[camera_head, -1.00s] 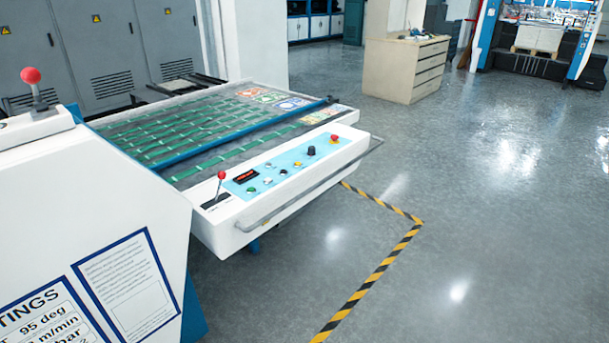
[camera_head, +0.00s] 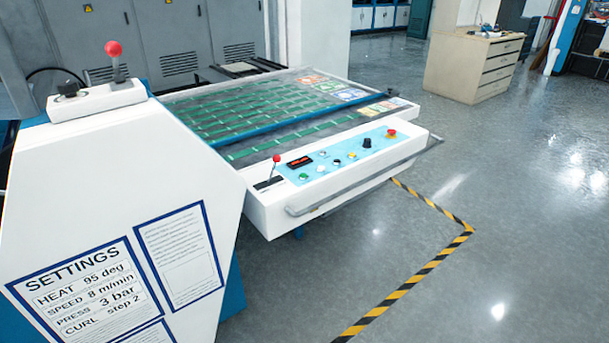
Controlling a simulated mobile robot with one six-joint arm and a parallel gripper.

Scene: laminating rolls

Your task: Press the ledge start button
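The ledge (camera_head: 356,197) is the white front edge of the laminating machine, with a light blue control panel (camera_head: 322,173) on its sloping top. A green button (camera_head: 304,177) sits at the panel's left end, near a red display (camera_head: 300,162). Small white and yellow buttons, a black knob (camera_head: 367,143) and a red mushroom button (camera_head: 391,133) follow to the right. Labels are too small to read, so which button is start cannot be read. A red-tipped lever (camera_head: 276,170) stands left of the panel. My gripper is not in view.
A white cabinet (camera_head: 120,190) with a settings sheet (camera_head: 90,285) and another red-knobbed lever (camera_head: 114,60) fills the left foreground. A rail (camera_head: 350,190) runs along the ledge front. Floor right of it is clear, with yellow-black tape (camera_head: 415,275). A beige drawer unit (camera_head: 474,68) stands behind.

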